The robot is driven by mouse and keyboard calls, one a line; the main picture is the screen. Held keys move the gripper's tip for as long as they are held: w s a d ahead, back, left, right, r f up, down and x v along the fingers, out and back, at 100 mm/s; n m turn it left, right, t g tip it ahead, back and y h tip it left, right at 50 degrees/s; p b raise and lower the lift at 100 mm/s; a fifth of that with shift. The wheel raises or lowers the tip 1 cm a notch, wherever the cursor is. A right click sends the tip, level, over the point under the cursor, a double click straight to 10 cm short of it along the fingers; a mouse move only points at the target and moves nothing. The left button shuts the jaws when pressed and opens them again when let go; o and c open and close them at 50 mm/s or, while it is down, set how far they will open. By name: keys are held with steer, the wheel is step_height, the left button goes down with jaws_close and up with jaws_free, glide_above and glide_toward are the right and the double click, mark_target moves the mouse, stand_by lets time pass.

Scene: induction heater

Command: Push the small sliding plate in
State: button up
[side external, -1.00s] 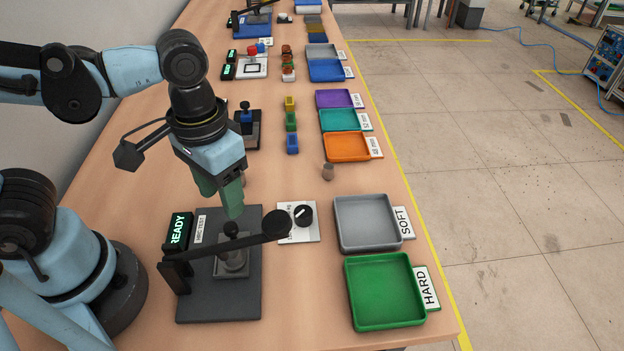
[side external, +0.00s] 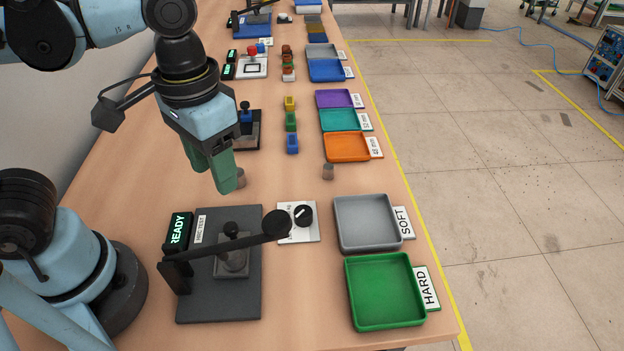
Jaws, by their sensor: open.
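No part is marked as the sliding plate, and I cannot tell for sure which one it is. A small grey square plate (side external: 222,272) sits on the dark tester base (side external: 195,305), under a black-knobbed piece (side external: 232,255). A second dark station with a blue knob (side external: 246,117) stands farther back, partly hidden by my arm; its plate is not clear. My gripper (side external: 218,180) has green fingers, is open and points down above the table behind the tester. It is clear of both stations. A small brownish cylinder (side external: 240,177) shows just beside the fingertips.
A black lever (side external: 225,245) reaches across the tester next to a READY display (side external: 178,230). Another small cylinder (side external: 328,172) stands on open table.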

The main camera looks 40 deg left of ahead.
mark_target(230, 226)
steer(key=shift+f+m, duration=2)
steer(key=shift+m, duration=1.65)
steer(key=shift+f+m, duration=2.05)
steer(key=shift+m, duration=1.55)
steer(key=shift+f+m, duration=2)
steer(key=shift+m, duration=1.65)
steer(key=shift+c, duration=0.5)
jaws_close()
